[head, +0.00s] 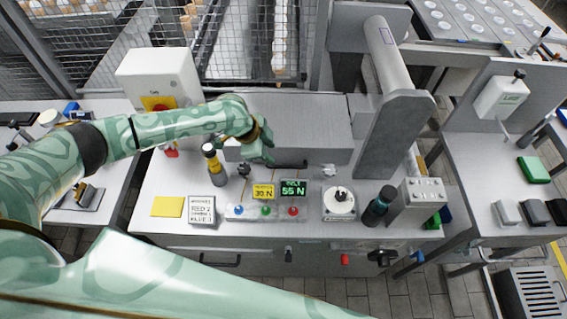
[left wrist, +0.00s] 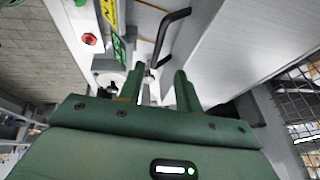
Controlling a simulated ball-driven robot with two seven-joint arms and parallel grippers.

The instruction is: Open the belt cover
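The belt cover (head: 315,118) is a long grey metal box-like lid at the back of the workbench, and it lies closed. Its black bar handle (head: 290,164) is on the front face, and it also shows in the left wrist view (left wrist: 171,32). My left gripper (head: 262,156) is at the cover's front left, just left of the handle and partly hiding the cover. In the left wrist view its two green fingers (left wrist: 158,85) stand apart with nothing between them, and the handle is beyond the fingertips, apart from them. My right gripper is not in view.
A yellow-black bottle (head: 214,165) stands close to my left arm. A grey post with a roller (head: 395,130) stands right of the cover.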

